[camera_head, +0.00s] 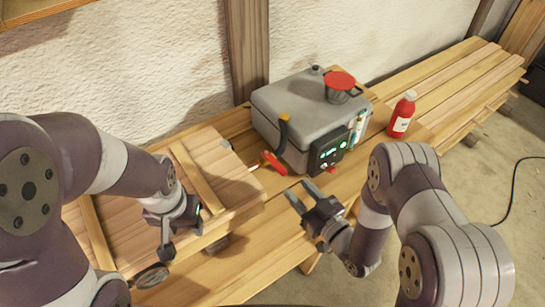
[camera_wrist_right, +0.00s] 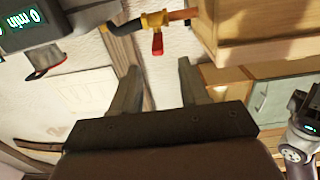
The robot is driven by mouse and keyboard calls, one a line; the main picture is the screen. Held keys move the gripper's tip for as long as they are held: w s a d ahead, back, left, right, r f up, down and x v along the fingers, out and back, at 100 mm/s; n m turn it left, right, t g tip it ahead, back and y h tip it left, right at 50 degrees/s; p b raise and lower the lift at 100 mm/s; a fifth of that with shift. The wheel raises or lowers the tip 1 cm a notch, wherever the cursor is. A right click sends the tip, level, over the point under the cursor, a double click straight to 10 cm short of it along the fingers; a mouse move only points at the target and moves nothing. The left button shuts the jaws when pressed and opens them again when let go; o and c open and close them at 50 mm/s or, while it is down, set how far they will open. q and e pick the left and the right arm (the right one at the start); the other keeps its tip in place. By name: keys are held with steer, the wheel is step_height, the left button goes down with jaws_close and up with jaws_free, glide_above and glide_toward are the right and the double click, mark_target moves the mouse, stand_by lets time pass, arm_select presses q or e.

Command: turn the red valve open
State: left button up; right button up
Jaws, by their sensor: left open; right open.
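The red valve (camera_head: 275,164) is a small red lever beside the left side of a grey box. In the right wrist view the red lever (camera_wrist_right: 157,43) hangs from a brass body between a black hose and a copper pipe. My right gripper (camera_head: 300,190) is open and empty, a little right of and nearer than the valve. In the right wrist view its open fingers (camera_wrist_right: 158,68) point toward the lever, with nothing between them and no visible contact. My left gripper (camera_head: 166,240) is over the wooden box at left, away from the valve; its fingertips are hard to make out.
The grey box (camera_head: 285,105) carries a red-topped pot (camera_head: 341,84) and a lit green display (camera_head: 329,153). A red bottle (camera_head: 402,114) stands to its right. A slatted wooden box (camera_head: 215,165) lies left. A dark disc (camera_head: 152,276) shows below my left gripper.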

mark_target(278, 165)
steer(key=p+x, duration=0.2)
steer(key=x, duration=0.8)
steer(key=shift+d, duration=0.1)
steer(key=shift+d+r, duration=0.15)
arm_select(q)
steer(key=r, duration=0.2)
steer(key=shift+s+d+r, duration=0.3)
steer(key=shift+d, duration=0.1)
arm_select(e)
steer(key=shift+w, duration=0.1)
jaws_close()
